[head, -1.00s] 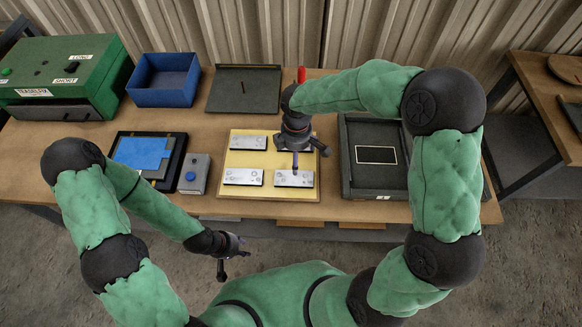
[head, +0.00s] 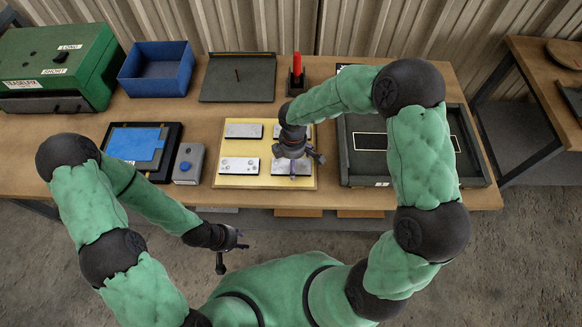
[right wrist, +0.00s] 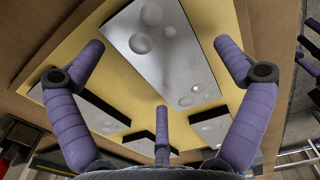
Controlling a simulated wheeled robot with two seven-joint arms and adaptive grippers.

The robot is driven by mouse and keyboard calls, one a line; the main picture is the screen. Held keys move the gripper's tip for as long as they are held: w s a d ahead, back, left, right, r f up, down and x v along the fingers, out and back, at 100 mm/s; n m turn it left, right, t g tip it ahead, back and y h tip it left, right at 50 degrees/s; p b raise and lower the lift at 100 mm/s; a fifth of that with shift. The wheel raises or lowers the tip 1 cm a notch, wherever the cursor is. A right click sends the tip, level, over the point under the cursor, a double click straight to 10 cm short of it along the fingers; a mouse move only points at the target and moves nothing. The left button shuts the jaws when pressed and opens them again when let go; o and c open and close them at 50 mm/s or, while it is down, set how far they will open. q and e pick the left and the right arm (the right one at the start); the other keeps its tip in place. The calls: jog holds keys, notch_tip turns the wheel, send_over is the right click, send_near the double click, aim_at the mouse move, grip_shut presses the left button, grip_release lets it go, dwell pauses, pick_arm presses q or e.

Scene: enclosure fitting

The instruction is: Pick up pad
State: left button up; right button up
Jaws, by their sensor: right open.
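A yellow board (head: 265,183) on the bench bears several silver plates with round marks, the likeliest pads. One plate lies back left (head: 243,131) and one front left (head: 239,166). A front right plate (head: 290,168) lies partly under my right gripper (head: 293,163); the back right one is mostly hidden. In the right wrist view my right gripper (right wrist: 163,90) is open, its purple fingers spread over a silver plate (right wrist: 165,50) with nothing between them. My left gripper (head: 229,250) hangs empty in front of the bench, its fingers apart.
A blue panel (head: 135,145) in a black tray and a grey box with a blue button (head: 188,163) stand left of the board. A dark tray (head: 364,180) stands right. Behind are a blue bin (head: 155,88), a dark plate (head: 238,90) and a red-handled tool (head: 297,67).

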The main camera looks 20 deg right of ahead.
jog(key=c, duration=1.1)
jog(key=shift+r, duration=0.1)
jog(key=shift+c, duration=0.2)
